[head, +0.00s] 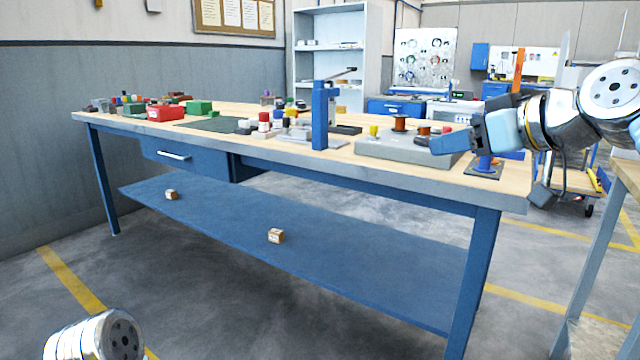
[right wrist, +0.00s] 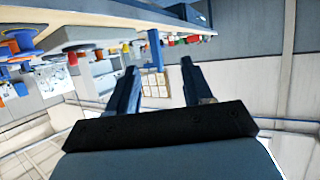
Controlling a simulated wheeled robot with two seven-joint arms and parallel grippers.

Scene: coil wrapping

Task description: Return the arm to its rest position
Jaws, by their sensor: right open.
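My right gripper (head: 436,143) comes in from the right in the head view, with blue fingers pointing left over the right end of the workbench (head: 320,172). In the right wrist view its two fingers (right wrist: 158,80) stand apart with nothing between them. A grey winding base (head: 400,150) with copper coils (head: 400,123) and a yellow piece (head: 374,131) lies behind and left of the gripper. A part of my left arm shows at the lower left of the head view, and its gripper is out of frame.
A blue press (head: 322,115) stands mid-bench. Red (head: 165,113) and green (head: 199,107) boxes lie at the left. Two small boxes (head: 276,236) (head: 171,194) sit on the lower shelf. Another table's edge (head: 628,175) is at the right. The floor in front is clear.

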